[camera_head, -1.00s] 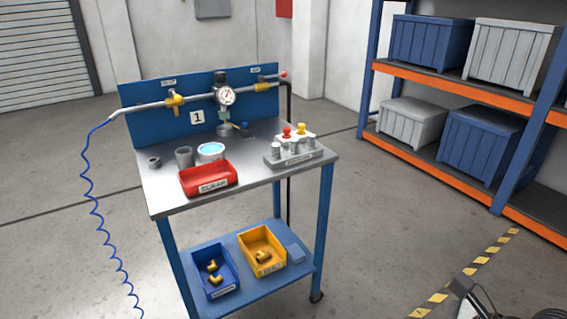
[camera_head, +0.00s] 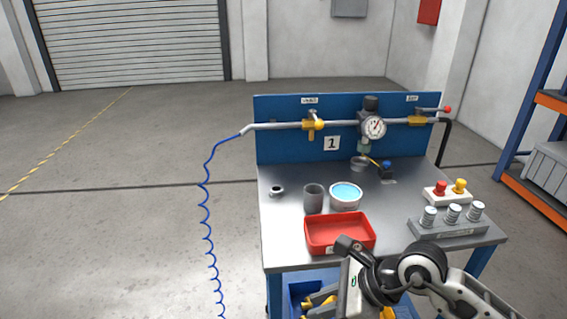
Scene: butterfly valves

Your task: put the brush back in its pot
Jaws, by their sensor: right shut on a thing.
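My right gripper (camera_head: 347,246) comes in from the lower right, in front of the red tray and near the bench's front edge. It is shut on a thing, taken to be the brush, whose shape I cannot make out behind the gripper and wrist. A plain grey pot (camera_head: 313,199) stands upright on the bench top, behind and left of the red tray. A wider white tub with light blue contents (camera_head: 346,195) stands just right of it. My left gripper is not in view.
The red tray (camera_head: 340,230) and a grey block with metal posts (camera_head: 447,226) take up the bench front. Red and yellow knobs on a white base (camera_head: 448,193) stand behind the block. A pipe with gauge (camera_head: 373,127) crosses the back. A blue coiled hose (camera_head: 207,215) hangs at the left.

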